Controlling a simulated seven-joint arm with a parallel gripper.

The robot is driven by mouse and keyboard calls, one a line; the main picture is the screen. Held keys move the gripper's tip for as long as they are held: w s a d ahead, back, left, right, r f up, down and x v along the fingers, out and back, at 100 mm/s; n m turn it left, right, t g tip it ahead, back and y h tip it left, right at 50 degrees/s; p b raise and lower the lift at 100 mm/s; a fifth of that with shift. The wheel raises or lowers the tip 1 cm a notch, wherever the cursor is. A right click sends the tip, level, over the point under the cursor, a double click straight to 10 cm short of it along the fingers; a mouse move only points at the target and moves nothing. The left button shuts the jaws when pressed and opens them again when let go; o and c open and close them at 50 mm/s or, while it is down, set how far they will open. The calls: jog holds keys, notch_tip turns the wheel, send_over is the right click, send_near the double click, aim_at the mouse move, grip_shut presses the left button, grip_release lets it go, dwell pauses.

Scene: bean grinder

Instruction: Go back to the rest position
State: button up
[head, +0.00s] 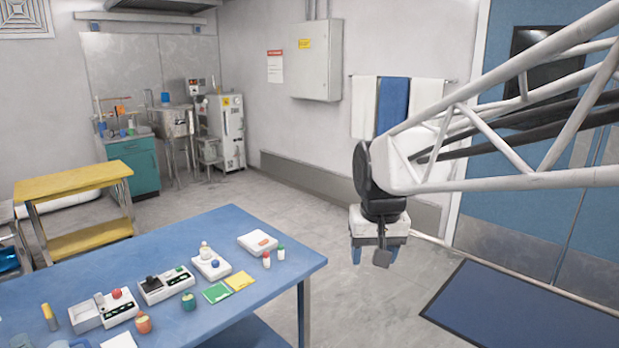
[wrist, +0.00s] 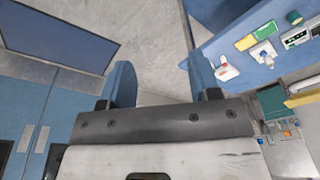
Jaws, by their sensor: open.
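My gripper (head: 371,256) hangs from my arm to the right of the blue table (head: 285,268), clear of the table's edge and over bare floor. In the wrist view its two blue fingers (wrist: 161,85) stand apart with nothing between them but grey floor. The gripper is open and empty.
The blue table carries several small devices, including a white one with a blue knob (head: 211,263), plus green (head: 216,292) and yellow (head: 239,281) cards. A dark blue mat (head: 520,310) lies on the floor at right. A yellow bench (head: 72,182) stands at left.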

jog(key=s+d+f, duration=0.3)
jog(key=s, duration=0.7)
jog(key=s+d+f, duration=0.3)
jog(key=s, duration=0.6)
jog(key=shift+s+d+m+t, duration=0.3)
jog(key=shift+s, duration=0.05)
